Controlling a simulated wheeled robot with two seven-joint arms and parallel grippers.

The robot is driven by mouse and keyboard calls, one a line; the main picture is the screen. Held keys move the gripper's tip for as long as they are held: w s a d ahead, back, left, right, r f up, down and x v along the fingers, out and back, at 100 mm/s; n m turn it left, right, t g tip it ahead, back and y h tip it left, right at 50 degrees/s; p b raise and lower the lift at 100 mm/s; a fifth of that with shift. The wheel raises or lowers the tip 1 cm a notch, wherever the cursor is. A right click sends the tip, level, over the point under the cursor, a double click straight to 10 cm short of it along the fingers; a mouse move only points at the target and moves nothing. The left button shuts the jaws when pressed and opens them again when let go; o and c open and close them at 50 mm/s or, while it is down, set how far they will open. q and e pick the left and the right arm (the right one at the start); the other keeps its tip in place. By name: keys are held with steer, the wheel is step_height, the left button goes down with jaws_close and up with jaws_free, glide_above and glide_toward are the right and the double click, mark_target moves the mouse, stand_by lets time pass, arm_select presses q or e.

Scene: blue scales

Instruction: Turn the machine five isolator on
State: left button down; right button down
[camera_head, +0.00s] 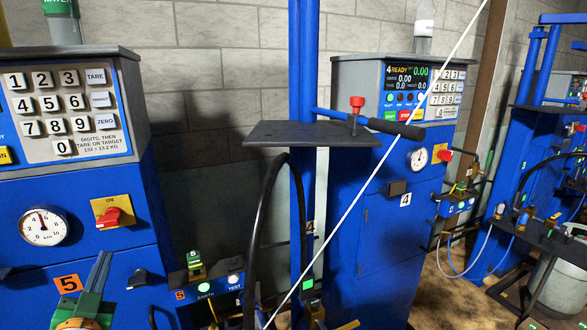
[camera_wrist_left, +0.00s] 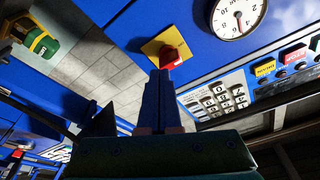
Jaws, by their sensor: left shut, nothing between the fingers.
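The machine five isolator is a red rotary knob (camera_head: 112,216) on a yellow plate (camera_head: 97,207) marked ON, on the blue front beside a round gauge. An orange label 5 (camera_head: 69,283) is below. The knob's exact angle is hard to tell; its handle looks slanted. My left gripper (camera_head: 102,256) is below the knob, apart from it in the head view, with its blue-grey fingers together and empty. In the left wrist view the fingers (camera_wrist_left: 158,74) point at the knob (camera_wrist_left: 170,57), overlapping the plate's edge; contact cannot be told. My right gripper is not in view.
A pressure gauge (camera_head: 44,226) and a keypad (camera_head: 67,112) are left of and above the knob. A green-topped fitting (camera_head: 194,263) and a lit EARTH/TEST box (camera_head: 216,286) are to the right. Machine four (camera_head: 380,240) stands beyond a blue post (camera_head: 303,80) and black hose.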

mark_target(110, 219)
arm_select(q)
steer(key=w+a+b, duration=0.1)
steer(key=w+a, duration=0.2)
steer(key=w, duration=0.2)
steer(key=shift+w+f, duration=0.15)
steer(key=shift+f, duration=0.05)
steer(key=shift+r+p, duration=0.55)
stand_by(0.7)
stand_by(0.4)
steer(key=shift+s+a+r+p, duration=0.4)
steer(key=shift+a+r+p, duration=0.25)
steer(key=shift+p, duration=0.7)
steer(key=shift+a, duration=0.2)
steer(key=shift+f, duration=0.1)
